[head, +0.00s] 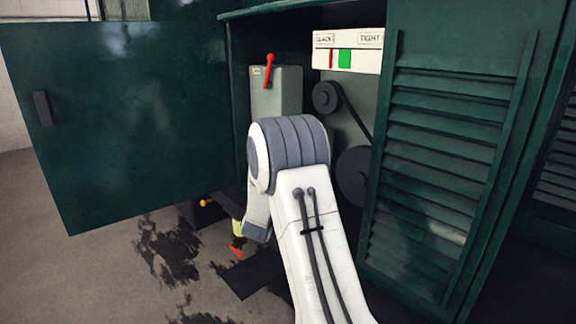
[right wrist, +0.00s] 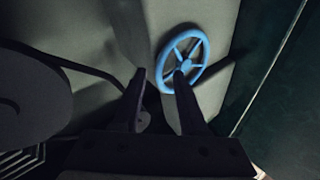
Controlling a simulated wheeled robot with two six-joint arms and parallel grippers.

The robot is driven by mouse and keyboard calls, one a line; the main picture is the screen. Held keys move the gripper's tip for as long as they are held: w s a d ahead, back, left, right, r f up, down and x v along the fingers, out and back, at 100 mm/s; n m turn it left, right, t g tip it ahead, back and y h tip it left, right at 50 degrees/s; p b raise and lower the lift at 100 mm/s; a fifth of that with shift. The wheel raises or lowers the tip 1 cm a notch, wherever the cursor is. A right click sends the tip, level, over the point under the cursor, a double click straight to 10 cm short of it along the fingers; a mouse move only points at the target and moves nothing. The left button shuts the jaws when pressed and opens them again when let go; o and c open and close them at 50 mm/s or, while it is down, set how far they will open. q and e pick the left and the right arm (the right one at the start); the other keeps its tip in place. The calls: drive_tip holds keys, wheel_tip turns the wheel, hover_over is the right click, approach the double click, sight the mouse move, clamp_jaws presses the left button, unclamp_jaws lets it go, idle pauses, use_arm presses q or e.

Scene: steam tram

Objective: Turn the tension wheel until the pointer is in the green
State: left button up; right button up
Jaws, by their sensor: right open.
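The blue tension wheel (right wrist: 187,65) is in the upper middle of the right wrist view, a spoked ring beside a grey panel. My right gripper (right wrist: 160,75) is open, its two dark fingers pointing toward the wheel. One fingertip overlaps the wheel's lower left part in the picture; I cannot tell whether they touch. In the head view the wheel and the right gripper are hidden behind my white arm. The white gauge (head: 347,50) reads SLACK at left and TIGHT at right. My left gripper is out of view.
A green cabinet door (head: 120,120) stands open at left and a louvred door (head: 440,150) is at right. Inside are a grey box (head: 285,95) with a red lever (head: 268,70) and two dark pulleys, one upper (head: 326,97), one lower (head: 352,175), with a belt.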

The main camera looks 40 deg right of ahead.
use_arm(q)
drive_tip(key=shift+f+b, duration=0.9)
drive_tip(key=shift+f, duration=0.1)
use_arm(e)
drive_tip(key=v, duration=1)
idle(0.7)
